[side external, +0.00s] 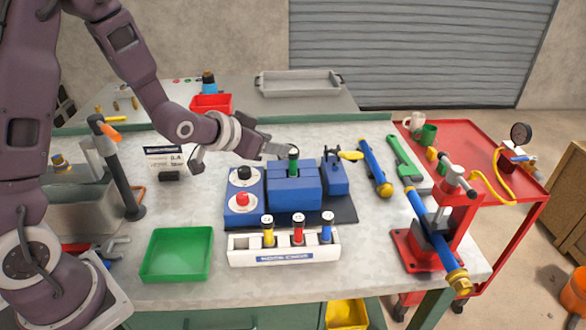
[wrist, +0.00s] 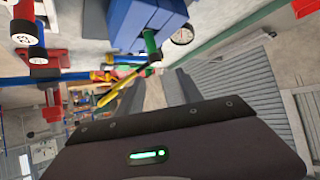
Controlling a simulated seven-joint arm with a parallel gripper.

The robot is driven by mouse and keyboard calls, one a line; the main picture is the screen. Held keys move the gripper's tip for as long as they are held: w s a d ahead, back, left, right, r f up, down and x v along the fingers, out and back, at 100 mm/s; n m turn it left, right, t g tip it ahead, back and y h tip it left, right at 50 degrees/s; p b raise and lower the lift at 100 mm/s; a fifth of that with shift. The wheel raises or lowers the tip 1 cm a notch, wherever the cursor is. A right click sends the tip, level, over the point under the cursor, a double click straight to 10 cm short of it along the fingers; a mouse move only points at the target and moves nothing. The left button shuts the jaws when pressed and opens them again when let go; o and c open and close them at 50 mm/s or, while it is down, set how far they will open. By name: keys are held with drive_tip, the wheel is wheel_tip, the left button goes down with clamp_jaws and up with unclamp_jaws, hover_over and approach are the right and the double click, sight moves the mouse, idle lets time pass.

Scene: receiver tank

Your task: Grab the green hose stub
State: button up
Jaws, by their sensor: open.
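The green hose stub (side external: 293,161) with a black top stands upright in the top of a blue block (side external: 293,190) at the middle of the bench. It also shows in the wrist view (wrist: 151,42), just beyond the fingertips. My gripper (side external: 280,149) comes in from the left, close beside the top of the stub. In the wrist view my gripper (wrist: 156,86) has its two fingers apart with nothing between them. Whether a finger touches the stub cannot be told. The stub's lower end is hidden in the block.
A white rack (side external: 283,257) holding yellow, red and blue stubs stands in front. A control box with knobs (side external: 243,203) adjoins the block on the left, a blue vise-like part (side external: 335,176) on the right. An empty green tray (side external: 177,254) lies front left.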

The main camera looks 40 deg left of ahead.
drive_tip(key=t+h, duration=0.1)
drive_tip(key=t, duration=0.1)
approach(301, 168)
drive_tip(key=w, duration=0.1)
drive_tip(key=w+r, duration=0.1)
drive_tip(key=shift+w, duration=0.3)
drive_tip(key=x, duration=0.7)
drive_tip(key=shift+w+r, duration=0.1)
drive_tip(key=shift+r, duration=0.1)
clamp_jaws()
